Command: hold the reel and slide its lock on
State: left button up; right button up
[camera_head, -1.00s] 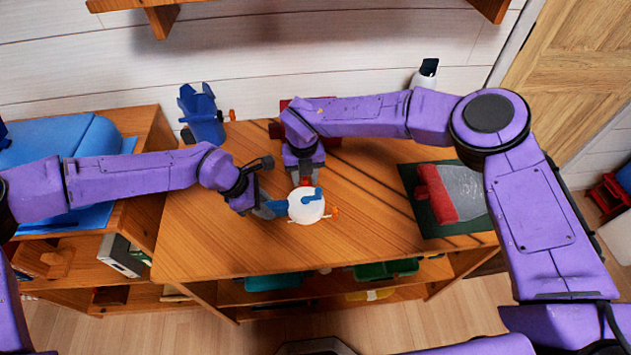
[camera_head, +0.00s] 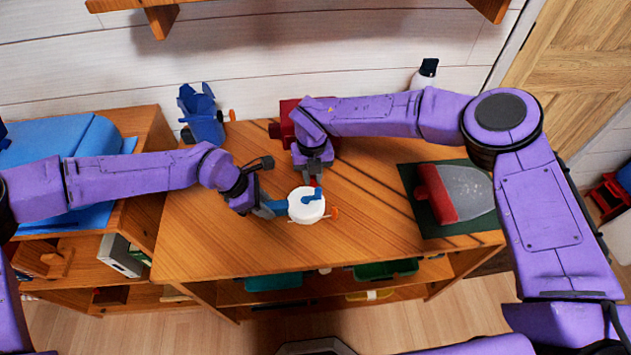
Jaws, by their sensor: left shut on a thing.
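The reel (camera_head: 305,207) is a white round spool with a blue crank, above the middle of the wooden table. My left gripper (camera_head: 270,208) is at its left side, shut on the reel's blue part. A small orange piece (camera_head: 334,213) shows at the reel's right edge. My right gripper (camera_head: 314,177) points down just behind the reel. A small red piece (camera_head: 315,183) shows at its fingertips, beside the reel's far edge; I cannot tell whether it is the lock or whether the fingers hold it.
A red-handled scraper-like tool (camera_head: 436,192) lies on a dark green mat (camera_head: 470,229) at the right. A blue object (camera_head: 203,115) stands at the back left, and a red object (camera_head: 287,117) is partly hidden behind my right arm. The table's front is clear.

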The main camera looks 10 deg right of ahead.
jog(key=shift+o, duration=1.1)
jog(key=shift+a, duration=0.1)
jog(key=shift+r, duration=0.1)
notch_tip(320, 180, up, 6)
jog(key=shift+f, duration=0.1)
pick_arm(q)
jog(key=o, duration=1)
jog(key=shift+o, duration=0.2)
jog(key=v, duration=1.2)
